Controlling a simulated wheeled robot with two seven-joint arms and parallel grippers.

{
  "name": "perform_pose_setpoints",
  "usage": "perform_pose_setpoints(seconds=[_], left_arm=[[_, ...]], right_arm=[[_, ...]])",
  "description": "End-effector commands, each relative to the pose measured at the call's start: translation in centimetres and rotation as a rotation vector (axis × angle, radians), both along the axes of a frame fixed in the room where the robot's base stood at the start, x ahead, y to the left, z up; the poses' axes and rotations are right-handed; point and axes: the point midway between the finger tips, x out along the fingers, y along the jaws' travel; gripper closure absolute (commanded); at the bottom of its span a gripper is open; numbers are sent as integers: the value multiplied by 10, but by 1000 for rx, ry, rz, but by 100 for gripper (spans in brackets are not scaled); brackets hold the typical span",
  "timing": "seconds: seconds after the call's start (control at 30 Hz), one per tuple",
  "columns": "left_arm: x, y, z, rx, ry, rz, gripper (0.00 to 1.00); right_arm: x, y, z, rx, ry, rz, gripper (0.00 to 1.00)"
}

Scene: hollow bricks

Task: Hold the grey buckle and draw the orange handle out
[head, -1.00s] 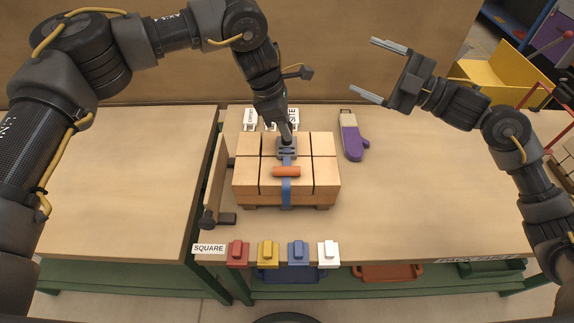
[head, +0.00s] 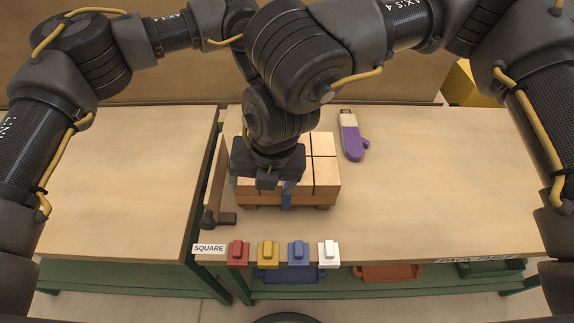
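The blue strap (head: 286,201) runs down the front of the brick stack; only its lower part shows. The grey buckle and the orange handle are hidden behind my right arm and gripper. My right gripper (head: 262,185) is over the left and middle part of the stack, pointing down. Its two fingers look spread apart, with nothing seen between them. Whether it touches the handle cannot be seen. My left arm comes in from the upper left, but its gripper is hidden behind my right arm.
The brick stack (head: 326,174) stands on a wooden pallet on the workbench. A purple mitt (head: 352,142) lies to its right. Red (head: 238,252), yellow (head: 268,252), blue (head: 298,252) and white (head: 328,252) blocks line the front edge. The bench's right side is clear.

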Motion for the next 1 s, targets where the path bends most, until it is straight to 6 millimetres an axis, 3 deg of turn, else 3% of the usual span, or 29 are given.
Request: perform_pose_setpoints(seconds=[0.2,0.5,0.67,1.0], left_arm=[[0,0,-1,1,1,0,92],[0,0,0,1,0,0,92],[0,0,0,0,0,0,92],[0,0,0,0,0,0,92]], right_arm=[[37,-36,27,-154,-223,-35,20],[46,-46,35,-193,-277,-48,20],[52,-45,20,-192,-273,-48,20],[76,-45,-41,-191,-271,-49,20]])
